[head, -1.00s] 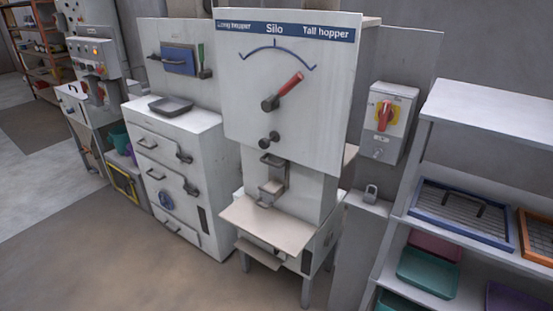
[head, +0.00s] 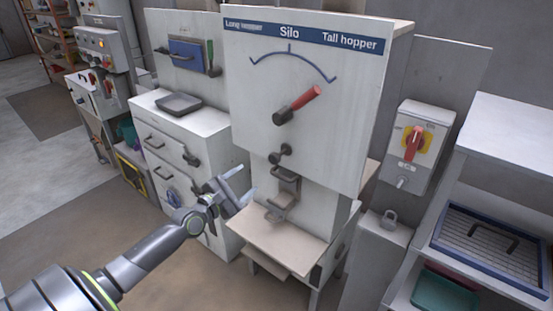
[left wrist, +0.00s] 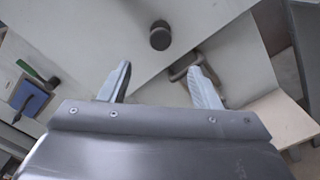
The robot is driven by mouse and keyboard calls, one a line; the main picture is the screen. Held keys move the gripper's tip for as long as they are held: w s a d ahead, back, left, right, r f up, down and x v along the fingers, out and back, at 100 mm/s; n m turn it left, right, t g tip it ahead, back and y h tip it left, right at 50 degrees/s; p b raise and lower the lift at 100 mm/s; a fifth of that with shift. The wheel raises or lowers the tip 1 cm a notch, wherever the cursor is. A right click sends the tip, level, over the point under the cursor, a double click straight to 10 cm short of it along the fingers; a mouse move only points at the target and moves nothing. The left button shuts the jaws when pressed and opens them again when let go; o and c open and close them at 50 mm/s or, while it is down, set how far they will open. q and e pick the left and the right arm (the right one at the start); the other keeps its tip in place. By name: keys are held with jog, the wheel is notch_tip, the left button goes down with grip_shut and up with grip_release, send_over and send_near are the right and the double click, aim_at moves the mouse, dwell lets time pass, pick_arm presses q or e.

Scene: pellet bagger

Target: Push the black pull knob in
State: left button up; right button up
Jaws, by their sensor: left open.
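The black pull knob (head: 279,154) sticks out of the white silo panel (head: 250,110), below the red-handled lever (head: 298,106). In the left wrist view the knob (left wrist: 160,36) shows ahead, above the gap between the fingers. My left gripper (head: 232,188) is open and empty, to the left of and lower than the knob in the head view, and apart from it. Its two fingers show spread in the left wrist view (left wrist: 160,82). My right gripper is not in view.
Below the knob are a metal spout with a handle (head: 284,190) and a beige shelf (head: 285,240) that juts out. A white cabinet with latches (head: 190,135) stands left. A red-yellow switch box (head: 415,145) and a rack (head: 500,185) with trays stand right.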

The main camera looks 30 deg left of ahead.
aim_at(272, 161)
pick_arm(q)
jog(key=w+b, duration=0.1)
jog(key=w, duration=0.3)
jog(key=w+b, duration=0.1)
jog(key=w, duration=0.3)
jog(key=w+d+b, duration=0.1)
jog(key=w+b, duration=0.1)
jog(key=w, duration=0.3)
jog(key=shift+f, duration=0.25)
jog(key=shift+w+r, duration=0.15)
jog(key=shift+w, duration=0.55)
